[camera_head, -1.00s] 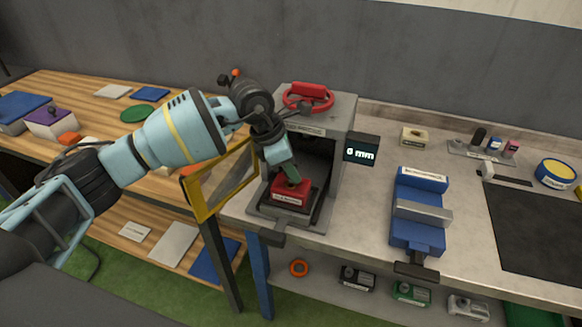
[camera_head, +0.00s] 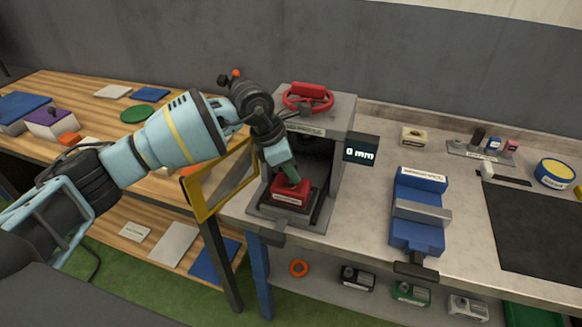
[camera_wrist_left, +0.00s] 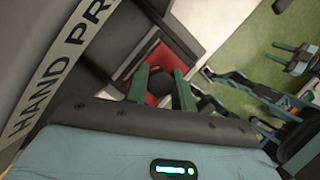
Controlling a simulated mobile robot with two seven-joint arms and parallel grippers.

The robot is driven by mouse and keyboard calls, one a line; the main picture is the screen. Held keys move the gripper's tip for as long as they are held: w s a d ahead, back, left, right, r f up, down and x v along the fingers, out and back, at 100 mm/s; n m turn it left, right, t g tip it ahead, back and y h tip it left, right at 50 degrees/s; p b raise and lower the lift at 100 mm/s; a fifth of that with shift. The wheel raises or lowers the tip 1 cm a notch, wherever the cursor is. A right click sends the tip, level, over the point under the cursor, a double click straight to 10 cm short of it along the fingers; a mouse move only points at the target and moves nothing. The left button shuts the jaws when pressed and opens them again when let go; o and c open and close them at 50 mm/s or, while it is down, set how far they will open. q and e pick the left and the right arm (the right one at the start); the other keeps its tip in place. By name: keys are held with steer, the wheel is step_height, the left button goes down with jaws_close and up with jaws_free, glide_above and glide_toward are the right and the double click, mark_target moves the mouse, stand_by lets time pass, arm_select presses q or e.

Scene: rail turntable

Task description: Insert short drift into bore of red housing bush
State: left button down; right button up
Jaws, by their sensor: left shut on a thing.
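The red housing bush (camera_head: 291,192) sits on the dark bed of the hand press (camera_head: 343,128), under its frame. My left gripper (camera_head: 291,179) points down at the top of the red housing. In the left wrist view its two green fingers (camera_wrist_left: 162,88) stand either side of a dark, round-looking piece, taken as the short drift (camera_wrist_left: 159,82), and the gripper is shut on it. My right gripper is out of view.
A yellow-framed guard (camera_head: 203,215) stands open at the press's left, close to my left arm. A display (camera_head: 361,151) is at its right. Right of that are a blue vise (camera_head: 418,231), a small rack of pieces (camera_head: 470,151) and a black mat (camera_head: 535,231).

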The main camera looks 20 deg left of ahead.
arm_select(q)
steer(key=shift+f, duration=0.9)
steer(key=c, duration=1.1)
jaws_free()
steer(key=shift+v, duration=3.95)
